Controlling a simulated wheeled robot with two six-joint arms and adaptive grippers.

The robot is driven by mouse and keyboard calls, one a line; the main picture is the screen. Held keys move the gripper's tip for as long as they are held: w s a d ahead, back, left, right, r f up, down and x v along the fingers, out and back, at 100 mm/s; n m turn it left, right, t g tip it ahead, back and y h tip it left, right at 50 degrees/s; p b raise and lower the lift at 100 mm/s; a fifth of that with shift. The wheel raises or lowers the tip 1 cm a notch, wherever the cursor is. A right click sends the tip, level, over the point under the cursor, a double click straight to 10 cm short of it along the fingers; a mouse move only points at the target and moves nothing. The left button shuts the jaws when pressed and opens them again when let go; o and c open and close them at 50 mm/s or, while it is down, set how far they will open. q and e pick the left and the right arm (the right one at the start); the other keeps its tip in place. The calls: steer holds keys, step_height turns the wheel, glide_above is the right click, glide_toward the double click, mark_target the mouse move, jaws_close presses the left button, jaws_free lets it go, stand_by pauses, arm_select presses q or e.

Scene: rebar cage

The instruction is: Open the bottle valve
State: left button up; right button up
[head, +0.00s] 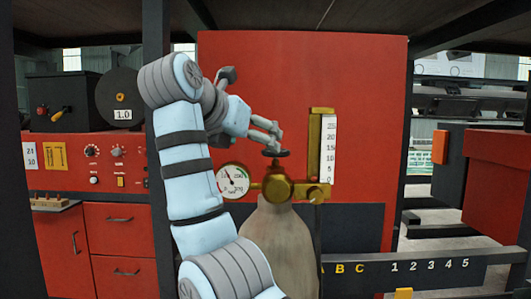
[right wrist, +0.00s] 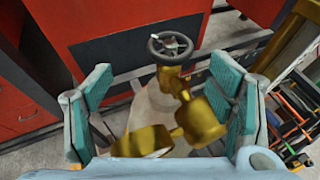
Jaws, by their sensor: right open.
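The bottle valve's dark handwheel (head: 276,154) sits on top of a brass valve body (head: 278,187) on a beige gas bottle (head: 275,240). A round pressure gauge (head: 233,181) is on the left of the body and an upright flow meter (head: 328,148) on the right. My right gripper (head: 274,133) is just above the handwheel, close to it in the head view. In the right wrist view the gripper (right wrist: 162,80) is open, its teal pads wide apart. The spoked handwheel (right wrist: 170,47) shows beyond and between the pads, with nothing held. My left gripper is not in view.
A red panel (head: 300,75) stands behind the bottle. A red control cabinet (head: 85,165) with knobs and drawers is at the left. A dark post (head: 156,130) stands beside my arm. A numbered rail (head: 420,268) runs low at the right.

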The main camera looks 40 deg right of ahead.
glide_toward(284, 150)
steer(key=x, duration=0.5)
steer(key=shift+w+d+f+p, duration=0.15)
steer(key=shift+d+f+p, duration=0.1)
steer(key=shift+p, duration=0.15)
steer(key=w+d, duration=0.1)
steer(key=w+f, duration=0.1)
steer(key=w+d+f, duration=0.1)
steer(key=shift+w+d, duration=0.3)
steer(key=shift+w, duration=0.1)
steer(key=shift+s+a+r, duration=0.15)
steer(key=shift+s+a, duration=0.05)
steer(key=shift+s, duration=0.25)
steer(key=shift+c, duration=0.7)
steer(key=shift+s+r, duration=0.1)
steer(key=shift+s, duration=0.05)
steer(key=c, duration=0.6)
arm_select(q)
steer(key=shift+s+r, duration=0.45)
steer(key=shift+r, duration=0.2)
arm_select(e)
steer(key=shift+a, duration=0.1)
steer(key=c, duration=0.4)
